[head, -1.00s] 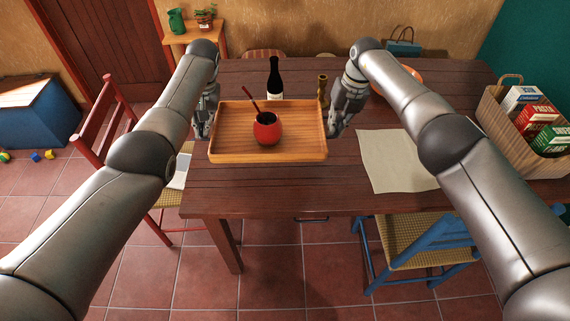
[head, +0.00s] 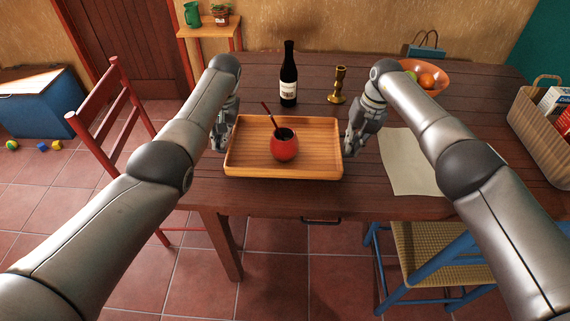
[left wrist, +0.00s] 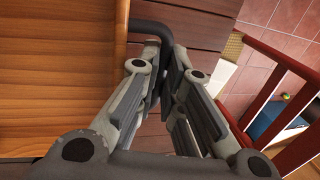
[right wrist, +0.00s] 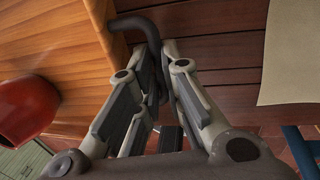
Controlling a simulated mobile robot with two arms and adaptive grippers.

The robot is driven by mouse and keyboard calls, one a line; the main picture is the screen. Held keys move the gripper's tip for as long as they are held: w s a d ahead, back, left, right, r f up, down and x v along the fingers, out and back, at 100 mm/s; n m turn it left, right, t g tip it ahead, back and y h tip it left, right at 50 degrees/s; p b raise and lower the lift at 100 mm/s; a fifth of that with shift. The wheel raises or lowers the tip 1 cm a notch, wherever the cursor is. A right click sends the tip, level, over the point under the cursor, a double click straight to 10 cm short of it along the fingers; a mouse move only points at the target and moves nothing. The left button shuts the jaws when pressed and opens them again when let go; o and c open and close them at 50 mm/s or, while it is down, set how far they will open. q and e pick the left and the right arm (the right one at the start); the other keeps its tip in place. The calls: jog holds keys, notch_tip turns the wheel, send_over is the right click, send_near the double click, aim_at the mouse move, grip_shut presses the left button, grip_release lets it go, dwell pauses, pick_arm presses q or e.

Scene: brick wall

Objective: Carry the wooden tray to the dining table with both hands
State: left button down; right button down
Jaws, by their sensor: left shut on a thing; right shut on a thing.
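The wooden tray (head: 245,168) is level in the head view, over the near part of the dark wooden dining table (head: 400,207). Whether it touches the tabletop I cannot tell. A red round cup (head: 285,150) with a dark straw stands upright on it. My left gripper (head: 222,135) is shut on the tray's dark left handle, which shows in the left wrist view (left wrist: 150,30). My right gripper (head: 355,135) is shut on the right handle, seen in the right wrist view (right wrist: 135,24).
A wine bottle (head: 288,80) and a brass candlestick (head: 338,88) stand behind the tray. A fruit bowl (head: 430,78) is at the back right. A cream cloth (head: 410,170) lies right of the tray. A red chair (head: 100,125) and a blue chair (head: 440,260) stand by the table.

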aim_at(222, 158)
pick_arm(q)
jog(key=shift+a+r, duration=0.1)
jog(key=shift+r, duration=0.1)
pick_arm(e)
jog(key=shift+d+r, duration=0.1)
jog(key=shift+r, duration=0.05)
pick_arm(q)
jog(key=shift+f, duration=0.2)
pick_arm(e)
jog(key=shift+f, duration=0.2)
